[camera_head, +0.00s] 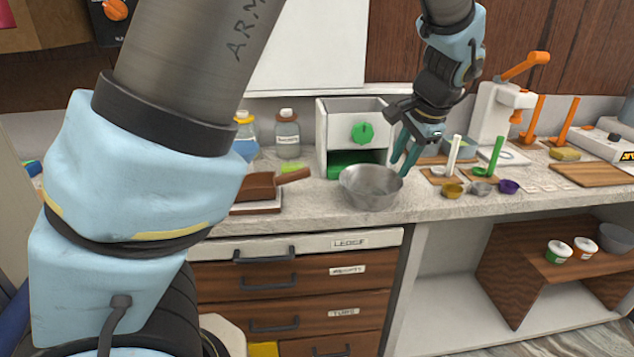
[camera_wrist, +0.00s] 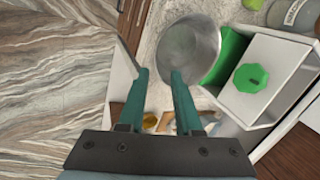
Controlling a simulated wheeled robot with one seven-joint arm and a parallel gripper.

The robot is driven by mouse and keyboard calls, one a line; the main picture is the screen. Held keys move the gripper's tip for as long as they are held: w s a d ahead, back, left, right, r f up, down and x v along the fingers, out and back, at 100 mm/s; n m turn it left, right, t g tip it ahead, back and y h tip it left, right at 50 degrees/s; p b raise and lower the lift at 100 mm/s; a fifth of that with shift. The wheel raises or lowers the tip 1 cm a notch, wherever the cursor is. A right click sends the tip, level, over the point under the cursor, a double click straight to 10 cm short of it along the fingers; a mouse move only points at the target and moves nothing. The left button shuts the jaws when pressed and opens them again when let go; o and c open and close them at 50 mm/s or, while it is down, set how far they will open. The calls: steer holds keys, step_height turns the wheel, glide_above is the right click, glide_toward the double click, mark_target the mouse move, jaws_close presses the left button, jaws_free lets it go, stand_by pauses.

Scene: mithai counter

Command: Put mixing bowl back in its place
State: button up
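The mixing bowl (camera_head: 371,190), a shiny metal bowl, stands upright on the counter in front of the white machine with a green knob. It also shows in the wrist view (camera_wrist: 192,50), empty, just beyond my fingers. My gripper (camera_head: 404,166) has teal fingers and is at the bowl's right side in the head view, close to the rim. In the wrist view my gripper (camera_wrist: 158,76) has its fingers apart, with nothing clearly held between them. One fingertip is at or near the rim; I cannot tell whether it touches.
The white machine (camera_head: 340,112) stands behind the bowl. A brown-handled block (camera_head: 262,188) is to its left. Small cups (camera_head: 480,188) and ladle stands (camera_head: 497,150) are to the right. A lower wooden shelf (camera_head: 530,270) holds tubs and a grey bowl (camera_head: 615,238).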

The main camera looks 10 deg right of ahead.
steer(key=w+a+f+n+g, duration=0.15)
steer(key=w+a+n, duration=0.25)
steer(key=a, duration=0.7)
steer(key=s+a+f+n, duration=0.1)
steer(key=s+a+n, duration=0.1)
steer(key=a, duration=0.7)
steer(key=s+a+f+n+g, duration=0.1)
steer(key=s+a+n, duration=0.1)
steer(key=a+n, duration=0.3)
steer(key=s+a+f+n, duration=0.1)
steer(key=a+n, duration=0.3)
steer(key=a, duration=0.8)
steer(key=shift+s+a+f+h, duration=0.25)
steer(key=shift+s+a+h, duration=0.15)
steer(key=shift+s, duration=0.2)
